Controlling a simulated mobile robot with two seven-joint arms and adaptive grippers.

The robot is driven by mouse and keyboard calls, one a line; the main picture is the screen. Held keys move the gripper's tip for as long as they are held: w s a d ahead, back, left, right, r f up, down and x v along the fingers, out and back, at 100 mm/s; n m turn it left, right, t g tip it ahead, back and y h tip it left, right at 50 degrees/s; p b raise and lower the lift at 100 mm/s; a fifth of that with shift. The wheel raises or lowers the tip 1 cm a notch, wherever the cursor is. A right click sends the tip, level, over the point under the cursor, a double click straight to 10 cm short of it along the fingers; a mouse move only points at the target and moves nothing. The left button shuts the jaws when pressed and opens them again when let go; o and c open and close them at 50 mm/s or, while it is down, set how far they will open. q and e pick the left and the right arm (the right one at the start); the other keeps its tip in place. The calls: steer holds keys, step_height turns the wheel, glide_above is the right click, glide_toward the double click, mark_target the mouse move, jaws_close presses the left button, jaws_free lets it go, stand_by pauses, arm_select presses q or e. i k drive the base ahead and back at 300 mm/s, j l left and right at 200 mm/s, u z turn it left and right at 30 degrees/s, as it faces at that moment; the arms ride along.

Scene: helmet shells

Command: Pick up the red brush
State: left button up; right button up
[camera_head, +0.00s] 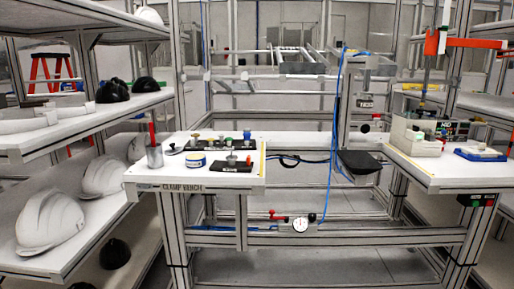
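A slim red handle (152,129) stands upright out of a grey metal cup (155,157) at the left end of the clamp bench (222,181). It looks like the red brush; its lower part is hidden inside the cup, so I cannot see bristles. Neither of my grippers shows in the head view.
Right of the cup are a blue-and-yellow tin (196,160) and black plates (231,165) with small knobs. Shelves with white helmets (48,221) stand at the left. A right-hand table holds a beige bin (416,137) and a blue tray (480,154). A blue hose (334,120) hangs mid-bench.

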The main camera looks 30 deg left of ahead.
mark_target(153, 137)
steer(key=i+j+u, duration=0.1)
steer(key=j+u, duration=0.35)
steer(key=i+j+u, duration=0.15)
steer(key=u, duration=0.35)
steer(key=i+j+u, duration=0.25)
steer(key=u, duration=0.2)
